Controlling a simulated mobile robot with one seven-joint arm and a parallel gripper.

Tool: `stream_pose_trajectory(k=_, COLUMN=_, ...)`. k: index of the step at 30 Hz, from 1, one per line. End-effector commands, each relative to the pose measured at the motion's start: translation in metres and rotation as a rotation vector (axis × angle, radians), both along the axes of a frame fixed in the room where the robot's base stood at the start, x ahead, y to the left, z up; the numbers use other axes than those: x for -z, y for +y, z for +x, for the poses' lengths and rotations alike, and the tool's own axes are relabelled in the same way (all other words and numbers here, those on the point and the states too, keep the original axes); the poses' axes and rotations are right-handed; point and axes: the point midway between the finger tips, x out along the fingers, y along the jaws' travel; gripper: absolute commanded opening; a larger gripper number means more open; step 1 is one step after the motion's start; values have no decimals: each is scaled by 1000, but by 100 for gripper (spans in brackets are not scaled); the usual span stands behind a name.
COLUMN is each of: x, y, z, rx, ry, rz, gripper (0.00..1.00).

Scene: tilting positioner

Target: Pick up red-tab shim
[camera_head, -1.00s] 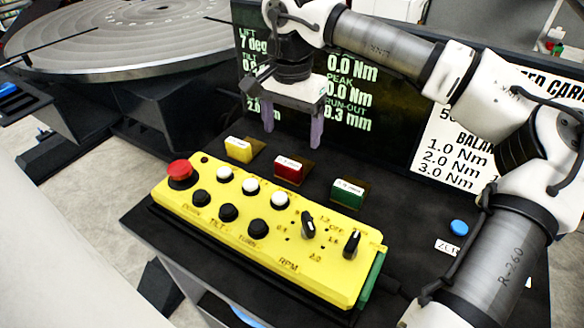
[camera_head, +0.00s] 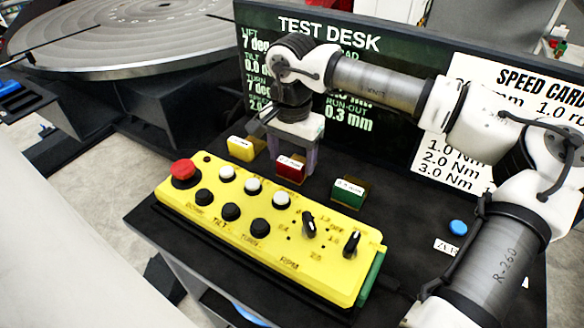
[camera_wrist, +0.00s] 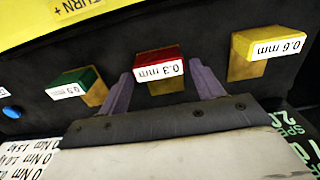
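The red-tab shim (camera_head: 290,171) sits on the dark desk behind the yellow control box, in the middle of a row of three. Its white label reads 0.3 mm in the wrist view (camera_wrist: 158,71). My gripper (camera_head: 292,159) is open and low over it, pointing down. In the wrist view, one purple finger of my gripper (camera_wrist: 161,77) is on each side of the red tab, with a gap showing on both sides. I cannot tell how far down the fingertips are relative to the tab.
A yellow-tab shim (camera_head: 241,149) is to the left and a green-tab shim (camera_head: 348,190) to the right. The yellow control box (camera_head: 270,228) with buttons and knobs is in front. The test desk screen (camera_head: 352,140) stands behind. A blue button (camera_head: 458,227) is at right.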

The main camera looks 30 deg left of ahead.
Motion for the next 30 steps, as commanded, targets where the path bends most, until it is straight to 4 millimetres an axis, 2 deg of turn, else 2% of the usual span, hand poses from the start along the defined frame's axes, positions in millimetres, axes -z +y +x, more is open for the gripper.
stream_pose_trajectory(k=1, x=0, y=0, z=0, rx=0, ry=0, rz=0, gripper=59)
stream_pose_trajectory(k=8, x=0, y=0, z=0, rx=0, ry=0, rz=0, gripper=30)
stream_pose_trajectory(k=16, x=-2, y=0, z=0, rx=0, ry=-1, rz=0, gripper=30)
stream_pose_trajectory(k=20, x=-9, y=0, z=1, rx=0, ry=-3, rz=1, gripper=30)
stream_pose_trajectory(k=25, x=-33, y=1, z=1, rx=0, ry=-4, rz=2, gripper=30)
stream_pose_trajectory(k=30, x=-78, y=1, z=1, rx=2, ry=-5, rz=3, gripper=30)
